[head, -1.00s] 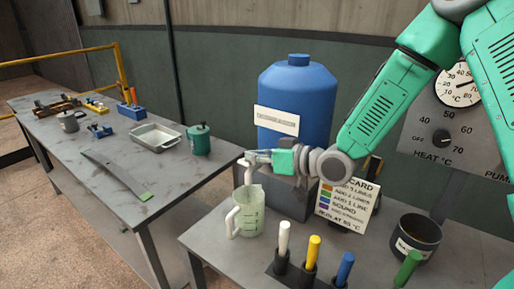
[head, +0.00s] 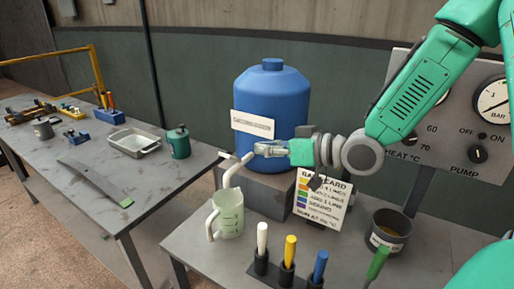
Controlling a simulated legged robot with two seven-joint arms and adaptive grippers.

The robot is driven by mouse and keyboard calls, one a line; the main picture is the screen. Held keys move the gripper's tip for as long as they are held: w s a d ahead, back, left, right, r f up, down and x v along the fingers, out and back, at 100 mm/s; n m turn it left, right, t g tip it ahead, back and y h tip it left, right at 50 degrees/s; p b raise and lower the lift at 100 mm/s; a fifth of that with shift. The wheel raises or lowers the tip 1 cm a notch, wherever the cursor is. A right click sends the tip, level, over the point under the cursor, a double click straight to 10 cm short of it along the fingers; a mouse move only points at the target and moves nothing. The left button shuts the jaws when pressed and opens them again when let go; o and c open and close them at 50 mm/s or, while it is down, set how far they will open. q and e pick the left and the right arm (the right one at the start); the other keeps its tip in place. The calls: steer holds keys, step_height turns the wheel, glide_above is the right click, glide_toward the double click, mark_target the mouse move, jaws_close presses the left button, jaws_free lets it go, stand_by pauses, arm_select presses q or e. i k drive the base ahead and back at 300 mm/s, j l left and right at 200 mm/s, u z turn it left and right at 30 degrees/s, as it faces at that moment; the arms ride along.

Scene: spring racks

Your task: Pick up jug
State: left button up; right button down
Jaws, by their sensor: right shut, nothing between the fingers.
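The jug (head: 231,212) is a pale, see-through green measuring jug with dark markings and a white handle on its left. It stands upright near the left edge of the near table, below a curved white spout (head: 232,174). My right gripper (head: 259,150) is above and to the right of the jug, beside the upper end of the spout. Its fingers are shut and empty, pointing left, and it is apart from the jug. My left gripper is out of view.
A blue tank (head: 270,106) stands behind my right gripper. A card (head: 322,204), a dark pot (head: 390,231) and a holder with white, yellow and blue sticks (head: 285,272) are on the near table. The long table (head: 78,150) at left holds a tray (head: 134,142) and a green canister (head: 178,142).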

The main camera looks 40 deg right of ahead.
mark_target(228, 214)
steer(key=k, duration=1)
